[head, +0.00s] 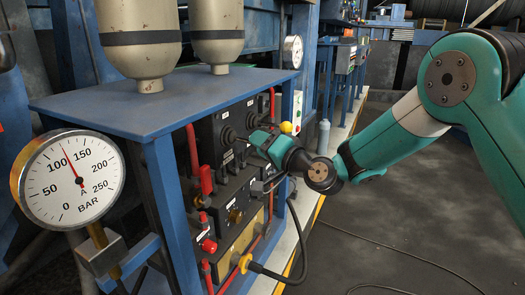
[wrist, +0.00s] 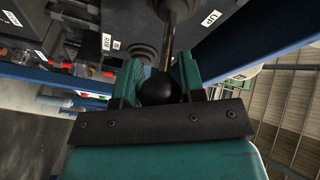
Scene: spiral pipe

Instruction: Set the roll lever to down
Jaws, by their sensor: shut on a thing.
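A lever with a black ball knob (wrist: 158,89) and a thin metal rod (wrist: 170,45) comes out of a dark panel in the wrist view. My gripper (wrist: 160,82) has its two teal fingers on either side of the knob and is shut on it. A white label reading "UP" (wrist: 210,18) is on the panel to the right of the rod. In the head view my gripper (head: 258,140) is at the front of the black control panel (head: 222,122), and it hides the knob there. I cannot read a label naming this lever as roll.
A second round black fitting (wrist: 140,51) sits beside the lever. Red handles (head: 206,180), a yellow knob (head: 286,127) and a black hose (head: 292,240) are close to my gripper. A pressure gauge (head: 68,180) stands at the left. The floor (head: 385,220) at right is mostly clear.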

